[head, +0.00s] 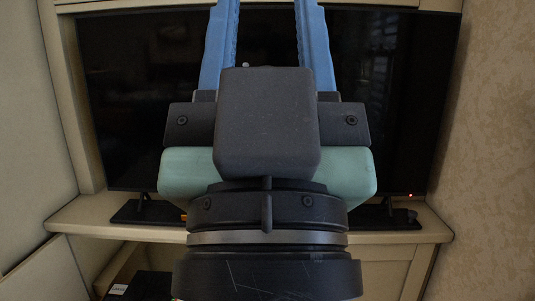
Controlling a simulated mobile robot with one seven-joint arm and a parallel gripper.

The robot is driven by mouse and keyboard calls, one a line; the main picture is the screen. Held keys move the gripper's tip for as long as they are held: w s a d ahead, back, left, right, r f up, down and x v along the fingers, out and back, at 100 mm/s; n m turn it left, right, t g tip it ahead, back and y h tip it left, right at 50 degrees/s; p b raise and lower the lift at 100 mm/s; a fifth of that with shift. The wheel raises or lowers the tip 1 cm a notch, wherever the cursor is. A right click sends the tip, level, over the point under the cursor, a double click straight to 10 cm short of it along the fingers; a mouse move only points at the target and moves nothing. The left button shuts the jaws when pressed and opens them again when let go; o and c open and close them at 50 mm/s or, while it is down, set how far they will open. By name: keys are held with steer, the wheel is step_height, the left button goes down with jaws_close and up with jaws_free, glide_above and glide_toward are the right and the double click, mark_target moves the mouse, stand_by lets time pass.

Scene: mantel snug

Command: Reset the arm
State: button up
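My gripper (267,22) fills the middle of the head view, pointing up the picture. Its two blue fingers stand well apart, with only the dark screen showing between them, so it looks open. The fingertips run out of the top of the frame, so I cannot see their ends. The dark housing and pale green body of the gripper hide the middle of the view. No held object shows in the visible gap.
A large black television (130,100) stands behind my gripper in a cream cabinet. Its dark feet rest on a cream shelf (85,217). Dark items (150,285) lie in an opening below at left. A pale wall (15,100) is at left and a beige textured wall (495,150) at right.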

step_height(320, 180, up, 17)
steer(key=p, duration=1.4)
steer(key=shift+o, duration=0.4)
steer(key=shift+f, duration=0.1)
steer(key=shift+a, duration=0.1)
